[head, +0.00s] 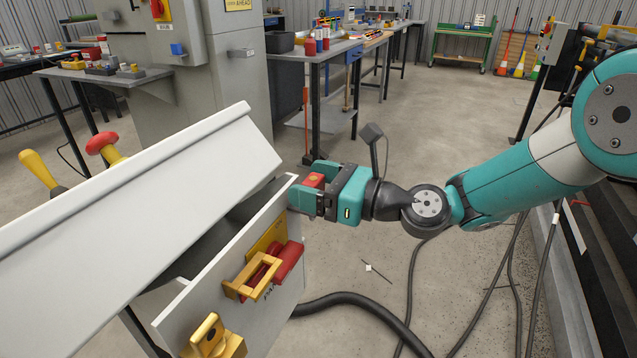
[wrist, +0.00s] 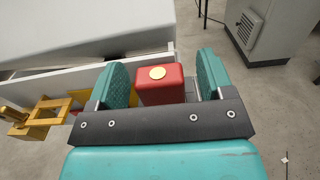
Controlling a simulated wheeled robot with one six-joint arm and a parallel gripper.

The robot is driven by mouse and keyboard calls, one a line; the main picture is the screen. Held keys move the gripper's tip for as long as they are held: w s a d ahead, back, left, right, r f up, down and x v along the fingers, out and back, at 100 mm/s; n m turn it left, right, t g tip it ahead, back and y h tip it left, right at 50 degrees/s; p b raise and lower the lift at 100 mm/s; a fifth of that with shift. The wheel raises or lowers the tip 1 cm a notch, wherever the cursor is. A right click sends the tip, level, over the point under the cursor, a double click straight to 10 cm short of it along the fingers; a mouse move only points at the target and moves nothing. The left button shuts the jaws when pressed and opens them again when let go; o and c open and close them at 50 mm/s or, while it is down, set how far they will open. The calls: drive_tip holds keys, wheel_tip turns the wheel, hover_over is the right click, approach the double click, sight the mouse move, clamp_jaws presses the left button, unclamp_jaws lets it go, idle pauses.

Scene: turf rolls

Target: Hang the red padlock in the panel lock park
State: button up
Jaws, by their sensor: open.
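The red padlock (head: 314,180), a red block with a round brass face, sits between the fingers of my open gripper (head: 302,190). In the wrist view the padlock (wrist: 160,90) lies between the two teal fingers (wrist: 164,78), with a small gap visible on each side. Its shackle is hidden, and I cannot tell what supports it. My gripper is at the right end of the white open-topped panel box. On the box front a gold bracket (head: 246,278) stands out above partly hidden dark lettering, perhaps the lock park. A red part (head: 288,261) lies beside and behind it.
A second gold fitting (head: 212,338) is lower left on the box front. The white sloped lid (head: 150,180) rises behind the box. A red mushroom knob (head: 101,143) and yellow handle stand beyond.

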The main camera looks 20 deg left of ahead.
drive_tip(key=s+d+b, duration=0.1)
drive_tip(key=d+b, duration=1.2)
drive_tip(key=d, duration=0.4)
drive_tip(key=shift+s+d+b, duration=0.15)
drive_tip(key=shift+d+b, duration=0.05)
drive_tip(key=shift+b, duration=0.1)
